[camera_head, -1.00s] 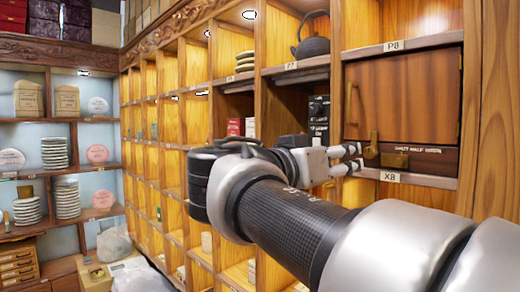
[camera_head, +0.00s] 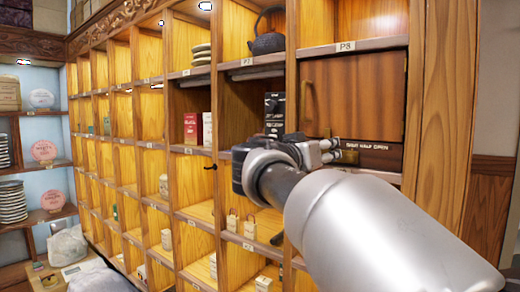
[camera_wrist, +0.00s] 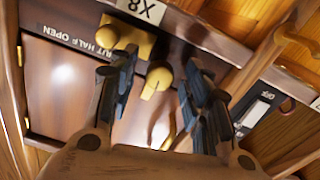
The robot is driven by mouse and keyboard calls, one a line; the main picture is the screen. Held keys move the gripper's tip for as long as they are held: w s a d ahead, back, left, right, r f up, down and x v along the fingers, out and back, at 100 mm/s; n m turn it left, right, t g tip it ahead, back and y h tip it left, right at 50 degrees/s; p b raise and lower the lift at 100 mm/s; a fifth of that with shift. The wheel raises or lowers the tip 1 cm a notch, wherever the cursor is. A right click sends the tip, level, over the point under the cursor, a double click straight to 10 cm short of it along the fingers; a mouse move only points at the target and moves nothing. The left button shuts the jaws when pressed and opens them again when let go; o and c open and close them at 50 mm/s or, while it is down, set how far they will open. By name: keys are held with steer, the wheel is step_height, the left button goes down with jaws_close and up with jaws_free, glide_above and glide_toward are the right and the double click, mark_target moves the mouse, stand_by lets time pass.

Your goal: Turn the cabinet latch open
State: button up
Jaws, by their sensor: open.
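The closed wooden cabinet door (camera_head: 355,95) has a vertical brass handle (camera_head: 308,103) at its left. The brass latch (camera_wrist: 157,78) shows in the wrist view, with its rounded lever between my fingers. A brass block (camera_wrist: 128,38) sits beside it on the dark strip lettered "SHUT HALF OPEN" (camera_head: 375,146). My gripper (camera_wrist: 157,68) is open, one finger on each side of the lever. Gaps seem to remain on both sides; contact cannot be told.
Wooden cubbies surround the cabinet, with P8 (camera_head: 346,46) above it and an X8 label (camera_wrist: 140,10) at its shelf edge. A dark teapot (camera_head: 267,42) stands on the upper shelf, left. A switch plate (camera_wrist: 255,112) is close to one finger in the wrist view.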

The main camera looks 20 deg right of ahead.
steer(key=shift+c, duration=0.4)
jaws_close()
steer(key=shift+n, duration=0.4)
steer(key=n, duration=1.7)
stand_by(0.5)
